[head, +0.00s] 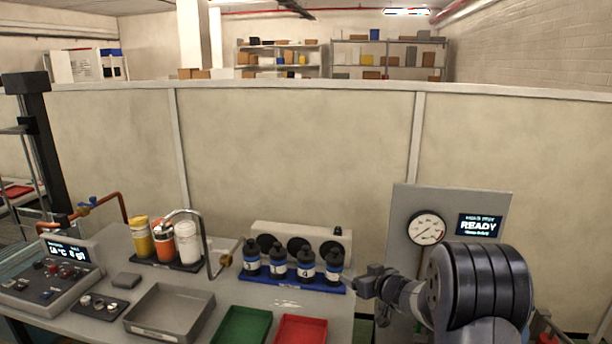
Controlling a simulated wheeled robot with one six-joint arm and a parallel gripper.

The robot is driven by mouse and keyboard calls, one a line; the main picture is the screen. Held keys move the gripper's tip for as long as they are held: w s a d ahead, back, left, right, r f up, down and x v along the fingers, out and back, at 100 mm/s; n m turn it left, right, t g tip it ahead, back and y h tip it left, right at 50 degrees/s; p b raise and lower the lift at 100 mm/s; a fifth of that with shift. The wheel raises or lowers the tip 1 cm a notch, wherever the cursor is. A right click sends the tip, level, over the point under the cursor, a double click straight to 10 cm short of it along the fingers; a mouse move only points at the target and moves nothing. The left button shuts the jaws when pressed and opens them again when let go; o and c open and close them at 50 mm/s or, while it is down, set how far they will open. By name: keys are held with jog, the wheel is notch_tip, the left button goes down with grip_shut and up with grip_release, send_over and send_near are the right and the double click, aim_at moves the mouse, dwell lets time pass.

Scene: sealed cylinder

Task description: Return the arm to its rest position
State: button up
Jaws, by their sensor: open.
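My arm shows at the lower right of the head view, with its dark ribbed link in front of a grey panel. My gripper (362,284) is dark and points left, just right of a blue rack. It is seen from the side, its fingers look small and nothing shows between them. It appears apart from the bottles and the table. No sealed cylinder can be made out for certain.
The table holds a grey tray (144,319), a green tray (243,326), a red tray (301,329), a blue rack (300,283) of dark bottles and a control box (45,285). A grey panel (470,205) with gauge and READY screen stands behind my arm. A partition (290,140) closes the back.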

jog(key=shift+m+h, duration=0.6)
jog(key=shift+s+a+f, duration=0.6)
jog(key=shift+s+f, duration=0.4)
jog(key=shift+s, duration=0.5)
jog(key=shift+s+a+f, duration=0.65)
jog(key=shift+s+f, duration=0.35)
jog(key=shift+s, duration=0.55)
jog(key=shift+s+a+f, duration=0.6)
jog(key=shift+s+f, duration=0.4)
jog(key=shift+s, duration=0.5)
jog(key=shift+r, duration=0.1)
